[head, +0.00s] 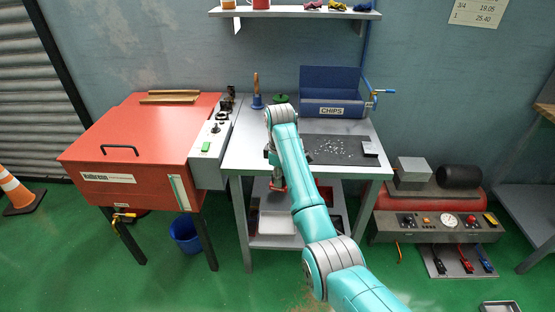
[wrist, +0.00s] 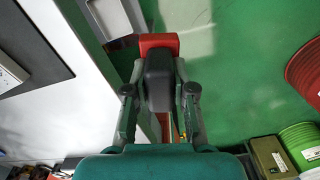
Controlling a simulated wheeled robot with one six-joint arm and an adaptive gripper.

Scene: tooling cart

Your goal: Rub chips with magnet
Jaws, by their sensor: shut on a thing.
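My gripper (head: 277,170) is beside the front left part of the tooling cart, partly hidden by my arm in the head view. In the wrist view my gripper (wrist: 160,90) is shut on a dark grey block with a red end, seemingly the magnet (wrist: 158,75). Its red end also shows below the gripper in the head view (head: 279,188). Small pale chips (head: 332,149) lie scattered on a dark mat (head: 312,158) on the cart top. The mat also shows in the wrist view (wrist: 35,45), apart from the magnet.
A blue bin marked CHIPS (head: 345,109) stands at the cart's back. A light block (head: 370,148) sits at the mat's right end. A blue bell-shaped tool (head: 257,101) stands at back left. A red cabinet (head: 140,150) is left of the cart (head: 240,150). The shelf below holds things.

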